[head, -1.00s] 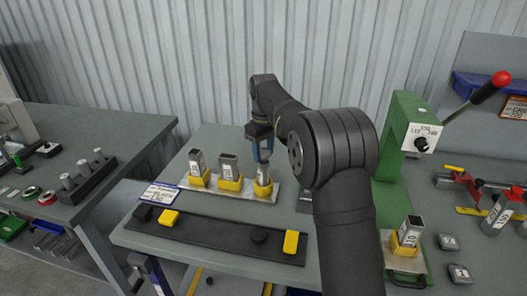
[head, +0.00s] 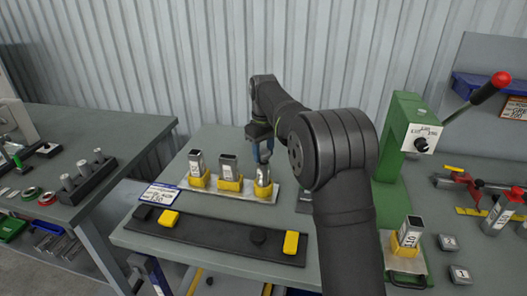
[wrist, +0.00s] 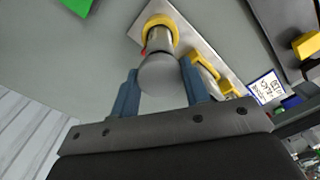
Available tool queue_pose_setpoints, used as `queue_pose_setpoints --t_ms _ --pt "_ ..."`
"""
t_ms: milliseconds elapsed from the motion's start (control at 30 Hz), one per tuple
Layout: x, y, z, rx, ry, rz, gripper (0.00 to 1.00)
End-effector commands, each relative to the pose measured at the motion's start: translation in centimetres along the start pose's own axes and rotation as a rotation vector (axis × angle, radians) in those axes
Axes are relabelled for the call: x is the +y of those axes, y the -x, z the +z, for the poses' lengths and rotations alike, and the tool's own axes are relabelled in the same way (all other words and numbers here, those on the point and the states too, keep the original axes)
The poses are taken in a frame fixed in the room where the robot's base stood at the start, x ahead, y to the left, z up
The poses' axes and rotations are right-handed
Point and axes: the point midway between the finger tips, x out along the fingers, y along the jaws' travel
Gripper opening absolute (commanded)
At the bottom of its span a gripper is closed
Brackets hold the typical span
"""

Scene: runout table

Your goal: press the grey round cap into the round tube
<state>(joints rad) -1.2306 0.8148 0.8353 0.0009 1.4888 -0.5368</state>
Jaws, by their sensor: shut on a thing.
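The round tube (head: 263,178) stands upright in a yellow holder, the rightmost of three tubes on a light plate. In the wrist view, the tube (wrist: 158,42) rises from its yellow ring holder. My gripper (head: 263,158) is over this tube, pointing down. Its blue fingers (wrist: 159,84) are closed on the sides of the grey round cap (wrist: 160,76). The cap lies in line with the tube and covers its upper end. I cannot tell whether it touches the rim or sits partly inside.
Two rectangular tubes (head: 228,168) stand left of the round one. A black strip (head: 210,233) in front holds black and yellow caps. A green press (head: 405,150) with a red-knobbed lever stands right of my arm. A label card (head: 159,195) lies at the left.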

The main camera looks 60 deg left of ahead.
Motion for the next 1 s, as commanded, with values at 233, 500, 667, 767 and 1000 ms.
queue_pose_setpoints --t_ms 233,500,667,767,1000 --pt "0.0 -0.3 0.0 0.0 0.0 0.0 0.2" --pt "0.0 -0.9 0.0 0.0 0.0 0.0 0.2" --pt "0.0 -1.2 0.0 0.0 0.0 0.0 0.54" --pt "0.0 -1.2 0.0 0.0 0.0 0.0 0.68" --pt "0.0 -1.1 0.0 0.0 0.0 0.0 0.68"
